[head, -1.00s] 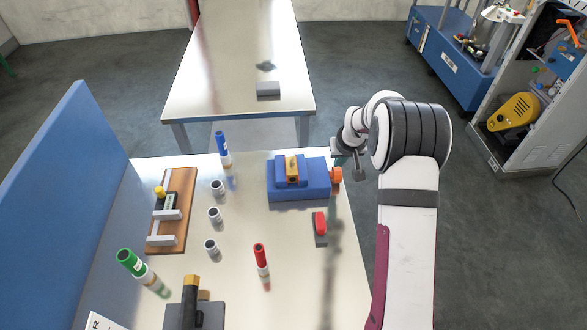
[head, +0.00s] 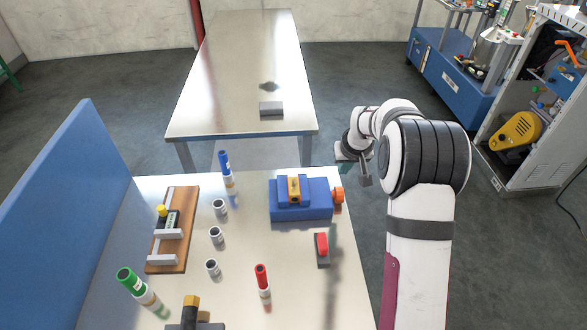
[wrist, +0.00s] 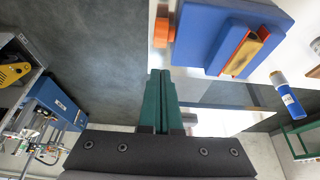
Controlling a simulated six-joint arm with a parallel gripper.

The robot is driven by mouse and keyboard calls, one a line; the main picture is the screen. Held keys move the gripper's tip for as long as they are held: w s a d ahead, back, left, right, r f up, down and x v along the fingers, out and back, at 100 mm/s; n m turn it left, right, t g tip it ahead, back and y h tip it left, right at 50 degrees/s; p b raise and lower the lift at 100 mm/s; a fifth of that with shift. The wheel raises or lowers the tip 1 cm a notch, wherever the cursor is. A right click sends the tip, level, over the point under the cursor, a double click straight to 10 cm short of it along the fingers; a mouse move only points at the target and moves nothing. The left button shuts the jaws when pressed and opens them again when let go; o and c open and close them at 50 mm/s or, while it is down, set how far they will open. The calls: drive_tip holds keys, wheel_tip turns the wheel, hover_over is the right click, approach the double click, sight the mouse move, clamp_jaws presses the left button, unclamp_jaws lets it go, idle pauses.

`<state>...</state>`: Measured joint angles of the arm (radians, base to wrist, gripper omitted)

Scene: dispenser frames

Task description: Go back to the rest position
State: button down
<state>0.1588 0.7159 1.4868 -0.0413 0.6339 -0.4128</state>
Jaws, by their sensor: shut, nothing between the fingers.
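My gripper (head: 345,168) is at the right of the head view, past the far right corner of the near table, with the arm reaching back from the right. In the wrist view its green fingers (wrist: 160,78) are together with nothing between them. The blue vise-like block (head: 301,209) with an orange knob (head: 338,195) and a yellow-orange insert (head: 294,189) stands on the near table, left of the gripper and apart from it. The block also shows at the top of the wrist view (wrist: 208,35). The gripper's fingers are small and partly hidden in the head view.
The near table (head: 290,250) holds a blue marker (head: 226,166), a green marker (head: 133,284), a red marker (head: 262,279), several grey cylinders and a red-topped block (head: 322,245). A blue panel (head: 65,210) stands left. A second table (head: 235,70) lies behind.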

drive_tip(key=s+a+r+m+g, duration=0.1)
drive_tip(key=s+a+r, duration=0.1)
drive_tip(key=s+r, duration=0.35)
drive_tip(key=s+a+r+m+g+y, duration=0.1)
drive_tip(key=s+a+r, duration=0.15)
drive_tip(key=s, duration=0.65)
drive_tip(key=s+a+r+m, duration=0.1)
drive_tip(key=s+a+r, duration=0.2)
drive_tip(key=s, duration=0.4)
drive_tip(key=s+a+f+m+g, duration=0.1)
drive_tip(key=s+a+m+g, duration=0.1)
drive_tip(key=s, duration=1.8)
drive_tip(key=shift+a+m+g+y, duration=0.3)
drive_tip(key=shift+a+g+y, duration=0.1)
drive_tip(key=shift+a, duration=0.2)
